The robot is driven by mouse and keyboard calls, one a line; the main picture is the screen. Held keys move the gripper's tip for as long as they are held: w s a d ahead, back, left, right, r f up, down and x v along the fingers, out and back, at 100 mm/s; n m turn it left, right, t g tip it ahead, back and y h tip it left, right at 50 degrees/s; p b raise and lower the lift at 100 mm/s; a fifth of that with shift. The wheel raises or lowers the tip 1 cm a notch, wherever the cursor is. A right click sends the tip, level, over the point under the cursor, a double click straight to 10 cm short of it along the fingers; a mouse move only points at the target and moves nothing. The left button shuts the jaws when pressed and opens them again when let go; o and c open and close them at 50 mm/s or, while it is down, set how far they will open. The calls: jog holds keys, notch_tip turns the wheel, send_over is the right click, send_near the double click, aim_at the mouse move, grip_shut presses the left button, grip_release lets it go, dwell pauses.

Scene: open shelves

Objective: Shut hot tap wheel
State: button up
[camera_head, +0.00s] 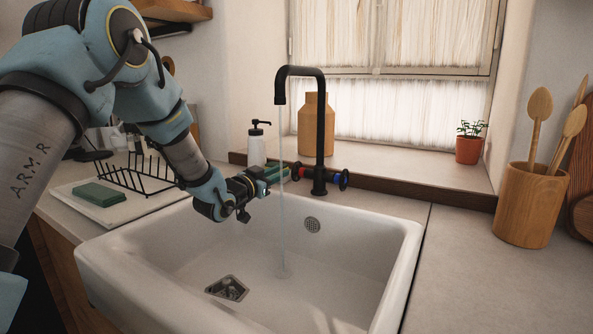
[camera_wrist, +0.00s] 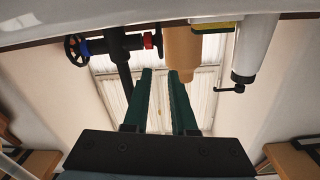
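The black tap (camera_head: 320,125) stands behind the white sink (camera_head: 404,245), and a thin stream of water (camera_head: 282,200) falls from its spout. The hot tap wheel (camera_head: 297,172), with a red marking, is on its left side; the blue-marked wheel (camera_head: 342,180) is on its right. My gripper (camera_head: 281,173) is just left of the red-marked wheel, over the sink's back rim. In the wrist view my gripper (camera_wrist: 160,72) has its two green fingers apart with nothing between them. The red-marked wheel (camera_wrist: 155,40) shows beyond the fingertips there, and I see no clear contact.
A soap dispenser (camera_head: 257,145) stands close behind my gripper. A wooden vase (camera_head: 309,128) is on the sill behind the tap.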

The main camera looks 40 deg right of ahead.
aim_at(295, 164)
jog(key=p+x, duration=0.3)
jog(key=x, duration=0.7)
jog(key=shift+w+d, duration=0.15)
jog(key=shift+d, duration=0.05)
jog(key=shift+c, duration=0.2)
grip_shut()
